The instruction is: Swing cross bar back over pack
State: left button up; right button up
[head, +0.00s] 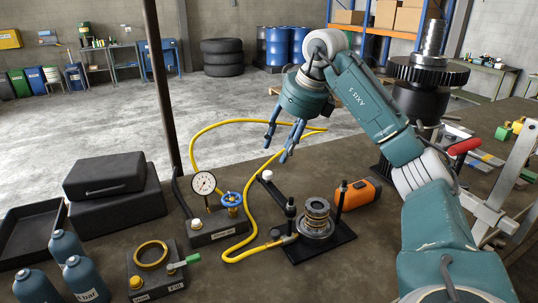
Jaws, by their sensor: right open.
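The pack (317,212), a stack of metal rings, sits in a round holder on a black base plate (330,245) on the bench. A black post stands on each side of it. The dark cross bar (277,190) appears to run from the left post toward the back left, beside the pack and not over it. A white knob (267,175) is at its far end. My right gripper (277,152) is open and empty, fingers pointing down, above and behind the knob and apart from it. My left gripper is not in view.
A gauge block (215,232) with a blue valve and a yellow hose (237,252) lies left of the fixture. A dark upright pole (160,85) stands at the back left. A large gear (428,72) stands at the right.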

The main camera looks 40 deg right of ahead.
aim_at(268, 172)
jog(key=x, duration=0.3)
jog(key=p+x, duration=0.1)
jog(key=x, duration=0.6)
jog(key=shift+w+d, duration=0.2)
jog(key=shift+w, duration=0.05)
jog(key=shift+a+f, duration=0.1)
jog(key=shift+f, duration=0.1)
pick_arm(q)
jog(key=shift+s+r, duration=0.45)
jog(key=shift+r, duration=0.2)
pick_arm(e)
jog(key=shift+c, duration=0.3)
jog(key=shift+w, duration=0.1)
jog(key=c, duration=0.5)
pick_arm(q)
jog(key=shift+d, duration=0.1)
pick_arm(e)
grip_shut()
